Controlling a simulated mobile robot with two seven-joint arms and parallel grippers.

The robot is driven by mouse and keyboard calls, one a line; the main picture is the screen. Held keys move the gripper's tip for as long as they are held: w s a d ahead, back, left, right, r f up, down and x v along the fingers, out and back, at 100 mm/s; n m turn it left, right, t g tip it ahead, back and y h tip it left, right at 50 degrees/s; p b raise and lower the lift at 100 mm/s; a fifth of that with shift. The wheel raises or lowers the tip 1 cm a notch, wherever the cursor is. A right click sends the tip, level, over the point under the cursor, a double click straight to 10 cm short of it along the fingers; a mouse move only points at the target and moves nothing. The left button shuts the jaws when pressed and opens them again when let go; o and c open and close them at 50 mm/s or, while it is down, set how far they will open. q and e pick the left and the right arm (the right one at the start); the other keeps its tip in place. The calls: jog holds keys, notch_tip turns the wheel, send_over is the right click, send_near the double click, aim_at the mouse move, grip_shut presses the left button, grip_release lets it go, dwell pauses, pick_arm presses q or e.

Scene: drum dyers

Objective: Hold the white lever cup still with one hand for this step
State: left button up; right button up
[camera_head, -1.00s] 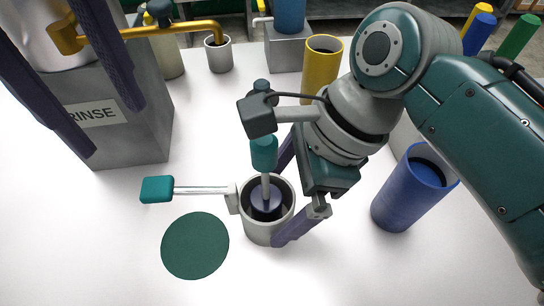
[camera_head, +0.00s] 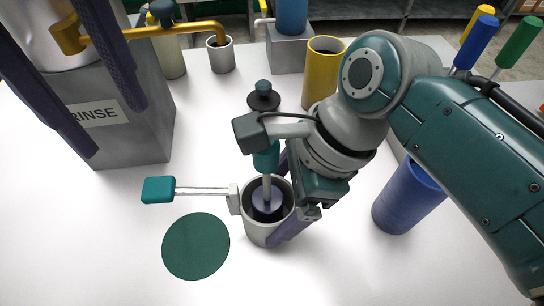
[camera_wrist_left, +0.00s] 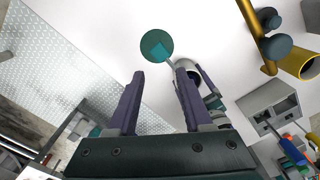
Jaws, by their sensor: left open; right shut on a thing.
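The white lever cup (camera_head: 256,228) stands upright on the white table in the head view. Its lever, with a teal end (camera_head: 158,190), points left. A dark plunger with a teal handle (camera_head: 267,158) stands inside the cup. My right gripper (camera_head: 282,205) reaches in from the right and is shut on the cup; its far finger is partly hidden. My left gripper (camera_head: 112,128) is open and empty at the upper left, in front of the rinse block. In the left wrist view its fingers (camera_wrist_left: 160,75) are apart, with the teal lever end (camera_wrist_left: 160,53) beyond them.
A green disc (camera_head: 196,246) lies left of the cup. The grey RINSE block (camera_head: 135,145) with a yellow tap stands at the left. A blue cup (camera_head: 405,200) stands right, a yellow cup (camera_head: 322,75) behind, near a black knob (camera_head: 263,97). The front table is clear.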

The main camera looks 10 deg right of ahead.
jog(key=c, duration=0.6)
pick_arm(q)
jog(key=shift+f+m, duration=0.1)
jog(key=shift+m, duration=0.3)
jog(key=shift+c, duration=1.4)
jog(key=m, duration=0.3)
jog(key=shift+f, duration=0.3)
jog(key=c, duration=0.5)
jog(key=shift+f+m, duration=0.25)
jog(key=shift+m, duration=0.15)
grip_shut()
jog(key=shift+f, duration=3.05)
